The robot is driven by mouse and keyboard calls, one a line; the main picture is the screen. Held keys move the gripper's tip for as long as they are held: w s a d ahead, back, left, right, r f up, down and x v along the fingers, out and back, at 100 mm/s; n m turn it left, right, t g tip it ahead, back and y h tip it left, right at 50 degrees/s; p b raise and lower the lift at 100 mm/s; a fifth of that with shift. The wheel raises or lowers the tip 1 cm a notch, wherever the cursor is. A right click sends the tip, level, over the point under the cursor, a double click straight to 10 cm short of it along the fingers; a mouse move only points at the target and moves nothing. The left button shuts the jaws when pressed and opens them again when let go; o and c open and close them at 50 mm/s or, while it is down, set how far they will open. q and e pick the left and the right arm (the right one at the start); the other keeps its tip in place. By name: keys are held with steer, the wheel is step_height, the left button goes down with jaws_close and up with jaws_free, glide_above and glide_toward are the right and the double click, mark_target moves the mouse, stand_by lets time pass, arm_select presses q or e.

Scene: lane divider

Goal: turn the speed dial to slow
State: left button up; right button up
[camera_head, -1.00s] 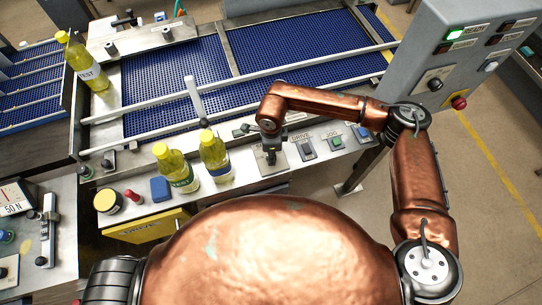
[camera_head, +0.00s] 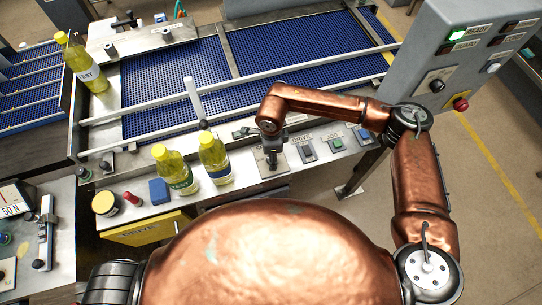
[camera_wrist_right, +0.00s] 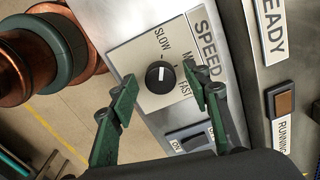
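The speed dial (camera_wrist_right: 160,75) is a round black knob on a pale plate (camera_wrist_right: 150,100) marked SLOW, MED and FAST beside the word SPEED. Its white mark points up in the right wrist view, toward the SLOW side. My right gripper (camera_wrist_right: 160,88) is open, one dark green finger on each side of the dial and apart from it. In the head view my right gripper (camera_head: 271,157) hangs down over a plate on the conveyor's front rail, and the knob under it is hidden. My left gripper is out of view.
Several switch plates, including DRIVE (camera_head: 307,152) and JOG (camera_head: 336,143), sit right of my right gripper. Two yellow bottles (camera_head: 177,176) (camera_head: 214,160) stand to its left. A grey control box (camera_head: 415,50) with a red button (camera_head: 461,104) stands at the right.

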steer(key=shift+r, duration=0.15)
step_height(320, 180, up, 12)
stand_by(0.6)
stand_by(0.4)
